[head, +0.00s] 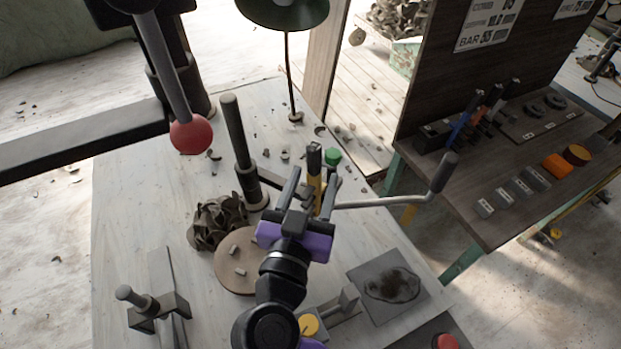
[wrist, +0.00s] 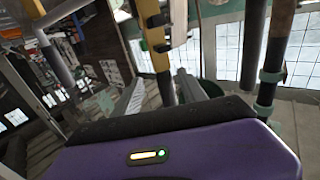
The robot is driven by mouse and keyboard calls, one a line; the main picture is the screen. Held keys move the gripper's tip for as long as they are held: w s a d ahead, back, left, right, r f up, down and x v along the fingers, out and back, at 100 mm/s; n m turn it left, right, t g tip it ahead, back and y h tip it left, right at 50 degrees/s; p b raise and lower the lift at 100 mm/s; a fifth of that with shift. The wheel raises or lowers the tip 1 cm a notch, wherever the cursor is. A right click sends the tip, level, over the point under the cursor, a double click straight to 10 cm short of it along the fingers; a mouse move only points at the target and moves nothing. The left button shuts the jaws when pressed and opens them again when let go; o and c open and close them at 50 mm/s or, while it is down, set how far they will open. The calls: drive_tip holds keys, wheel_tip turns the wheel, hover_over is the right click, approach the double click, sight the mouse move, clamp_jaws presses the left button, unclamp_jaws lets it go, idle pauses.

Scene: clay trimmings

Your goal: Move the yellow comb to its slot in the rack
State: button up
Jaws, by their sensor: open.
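The yellow comb (head: 317,182) stands upright over the worktable, a yellow strip with a dark top end. My gripper (head: 309,187) is open, with its fingers reaching towards the comb and the comb showing between them in the head view. In the wrist view the comb (wrist: 152,38) rises just beyond the fingers, with dark pieces along it. I cannot tell whether either finger touches it. Its lower end is hidden behind my gripper. The rack (head: 478,117), on the dark side bench, holds upright tools with blue, orange and dark parts. Its empty slots are too small to make out.
A grey crank arm (head: 390,203) with a dark knob sticks out right of my gripper. A dark post (head: 238,145) and a clay heap (head: 215,222) stand left. A lamp (head: 288,12) overhangs the back. Metal blocks (head: 510,192) lie on the side bench (head: 475,222).

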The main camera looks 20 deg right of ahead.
drive_tip(key=p+x, duration=0.1)
drive_tip(key=x, duration=0.3)
drive_tip(key=p+x, duration=0.1)
drive_tip(key=x, duration=0.1)
drive_tip(key=shift+w+a+r+p, duration=0.2)
drive_tip(key=shift+w+r+p, duration=0.05)
drive_tip(key=shift+r+p, duration=0.1)
drive_tip(key=shift+w+d+f, duration=0.1)
drive_tip(key=shift+w+d, duration=0.05)
drive_tip(key=shift+w, duration=0.1)
drive_tip(key=shift+c, duration=0.4)
clamp_jaws()
idle(0.5)
